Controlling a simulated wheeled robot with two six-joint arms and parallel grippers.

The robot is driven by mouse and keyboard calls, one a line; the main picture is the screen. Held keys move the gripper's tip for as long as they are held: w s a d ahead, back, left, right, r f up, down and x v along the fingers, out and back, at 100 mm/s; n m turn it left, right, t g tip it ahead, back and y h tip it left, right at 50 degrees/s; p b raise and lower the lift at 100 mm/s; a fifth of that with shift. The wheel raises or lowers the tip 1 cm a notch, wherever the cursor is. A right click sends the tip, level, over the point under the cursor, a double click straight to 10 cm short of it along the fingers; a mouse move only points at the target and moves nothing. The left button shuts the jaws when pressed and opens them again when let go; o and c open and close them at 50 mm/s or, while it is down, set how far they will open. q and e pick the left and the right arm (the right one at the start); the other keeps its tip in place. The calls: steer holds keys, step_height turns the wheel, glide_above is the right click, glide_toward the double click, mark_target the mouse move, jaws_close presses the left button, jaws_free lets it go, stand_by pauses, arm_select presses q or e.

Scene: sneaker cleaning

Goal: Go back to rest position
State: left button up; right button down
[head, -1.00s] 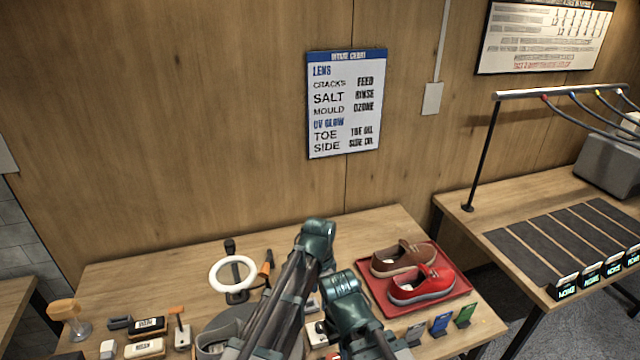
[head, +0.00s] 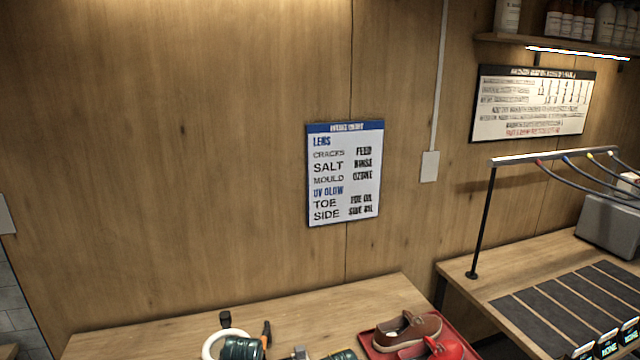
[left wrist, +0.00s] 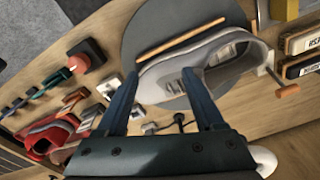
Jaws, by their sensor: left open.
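My left gripper (left wrist: 159,75) shows in the left wrist view, open, with its two dark blue fingers apart and nothing clearly held between them. A pale grey sneaker (left wrist: 235,62) lies beyond the fingers on a dark grey round pad (left wrist: 150,28). Whether the fingers touch the shoe I cannot tell. In the head view only teal joints of my arms show at the bottom edge. My right gripper is out of view.
A brown shoe (head: 408,328) and a red shoe (head: 440,350) sit on a red tray at the table's right. A white ring lamp (head: 210,345) stands left of them. The intake chart (head: 345,172) hangs on the wall. A side bench (head: 480,288) stands at right.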

arm_select(q)
steer(key=s+d+f+m+y+b, duration=0.1)
steer(key=s+d+f+m+b, duration=0.2)
steer(key=d, duration=0.5)
steer(key=shift+s+d+f+g+b, duration=0.4)
steer(key=shift+s+f, duration=0.15)
steer(key=shift+s, duration=0.5)
